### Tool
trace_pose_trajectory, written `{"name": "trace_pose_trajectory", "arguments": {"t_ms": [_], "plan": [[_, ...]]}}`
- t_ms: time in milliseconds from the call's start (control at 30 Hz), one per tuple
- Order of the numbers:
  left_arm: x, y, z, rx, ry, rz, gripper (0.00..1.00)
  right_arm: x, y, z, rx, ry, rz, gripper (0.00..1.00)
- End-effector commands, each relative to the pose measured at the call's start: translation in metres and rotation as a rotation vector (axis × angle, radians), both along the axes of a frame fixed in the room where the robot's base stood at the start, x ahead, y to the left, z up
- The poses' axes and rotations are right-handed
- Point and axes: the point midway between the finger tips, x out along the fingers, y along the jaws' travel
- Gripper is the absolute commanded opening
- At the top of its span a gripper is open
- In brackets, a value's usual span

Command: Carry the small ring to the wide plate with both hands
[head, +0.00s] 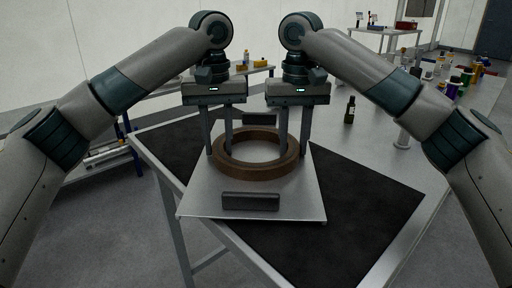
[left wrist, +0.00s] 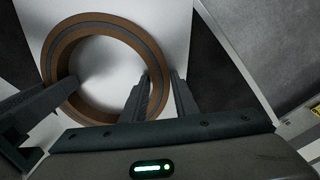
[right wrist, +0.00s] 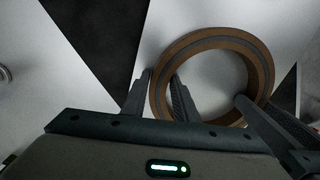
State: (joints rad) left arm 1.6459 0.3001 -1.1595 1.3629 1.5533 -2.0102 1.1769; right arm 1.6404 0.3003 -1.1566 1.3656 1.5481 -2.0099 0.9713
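The small ring (head: 255,168) is brown with a grey band around its top, lying flat over the middle of the wide plate (head: 200,203). I cannot tell whether it touches the plate. The plate is pale metal with dark blocks at its front (head: 250,202) and back. My left gripper (head: 219,154) has one finger inside and one outside the ring's left wall, both against it. My right gripper (head: 293,155) holds the right wall the same way. The ring also shows in the left wrist view (left wrist: 60,88) and the right wrist view (right wrist: 258,70).
The plate lies on a dark mat (head: 340,235) on a metal-edged table. A dark bottle (head: 350,110) and a pale cylinder (head: 403,137) stand to the right, with several coloured bottles behind. A low shelf (head: 108,157) is at the left. The mat's front right is clear.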

Motion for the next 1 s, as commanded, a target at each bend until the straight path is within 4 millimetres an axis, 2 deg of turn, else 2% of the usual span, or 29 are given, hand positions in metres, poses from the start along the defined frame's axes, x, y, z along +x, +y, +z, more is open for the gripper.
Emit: {"name": "trace_pose_trajectory", "arguments": {"t_ms": [367,533,767,1000], "plan": [[0.000,0.000,0.003,0.000,-0.001,0.000,0.35,0.000,0.000,0.001,0.000,0.000,0.000,0.35],[0.000,0.000,0.011,0.000,-0.002,0.001,0.35,0.000,0.000,0.001,0.000,0.000,0.000,0.35],[0.000,0.000,0.040,0.000,-0.004,0.001,0.35,0.000,0.000,0.001,0.000,0.000,0.000,0.35],[0.000,0.000,0.082,0.000,-0.004,0.002,0.35,0.000,0.000,0.001,0.000,0.000,0.000,0.35]]}}
